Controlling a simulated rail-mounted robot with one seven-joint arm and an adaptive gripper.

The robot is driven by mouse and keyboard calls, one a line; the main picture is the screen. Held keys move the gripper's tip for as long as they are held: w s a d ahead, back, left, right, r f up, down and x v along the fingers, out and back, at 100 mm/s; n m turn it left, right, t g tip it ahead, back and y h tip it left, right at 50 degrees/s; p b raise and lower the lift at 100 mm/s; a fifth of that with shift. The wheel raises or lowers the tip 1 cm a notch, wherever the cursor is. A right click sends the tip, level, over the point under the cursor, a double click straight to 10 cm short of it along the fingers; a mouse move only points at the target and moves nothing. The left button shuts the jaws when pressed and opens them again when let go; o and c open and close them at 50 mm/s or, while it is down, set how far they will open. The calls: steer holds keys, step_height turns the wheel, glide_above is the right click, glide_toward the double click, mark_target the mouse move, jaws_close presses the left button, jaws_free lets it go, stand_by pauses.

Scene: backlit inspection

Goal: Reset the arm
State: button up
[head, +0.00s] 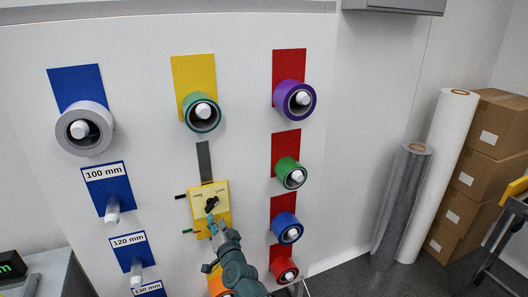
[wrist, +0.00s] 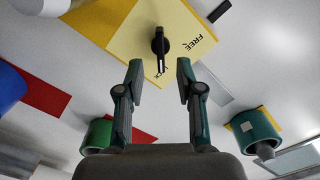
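My gripper (wrist: 159,78) is open, its two fingers apart on either side of the lower end of a black knob (wrist: 160,45). The fingers look clear of the knob; I cannot tell how deep they reach. In the head view my gripper (head: 211,222) is just below the knob (head: 211,204) on the pale yellow panel (head: 221,190). My arm hides the part of the wall below.
Rolls hang on wall pegs: a grey one (head: 84,128), a green one (head: 202,112), a purple one (head: 295,99), and green, blue and red ones below. Empty pegs stand under blue "100 mm" (head: 106,185) and "120 mm" labels. Boxes (head: 487,125) and tall rolls (head: 437,175) stand right.

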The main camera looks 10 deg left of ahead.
steer(key=s+f+n+g, duration=0.2)
steer(key=s+f+g, duration=0.1)
steer(key=f, duration=0.4)
steer(key=s+f+n+g, duration=0.3)
steer(key=f+g, duration=0.1)
steer(key=f, duration=0.3)
steer(key=s+d+f+n+g+h, duration=0.1)
steer(key=s+d+f+g+h, duration=0.2)
steer(key=d+f, duration=0.45)
steer(key=s+d+f+g+h, duration=0.2)
steer(key=s+d+f, duration=0.2)
steer(key=f, duration=0.6)
steer(key=s+d+f+m+g+h, duration=0.1)
steer(key=s+d+f+g, duration=0.4)
steer(key=s+d, duration=0.9)
steer(key=s+d+f+m+g+h, duration=0.2)
steer(key=s+d+f+g+h, duration=0.1)
steer(key=s+d+f, duration=0.9)
steer(key=s+d+g, duration=0.1)
steer(key=s+d, duration=0.1)
steer(key=s, duration=0.1)
steer(key=shift+d+f+g, duration=0.2)
steer(key=shift+d+g, duration=0.15)
steer(key=shift+g, duration=0.05)
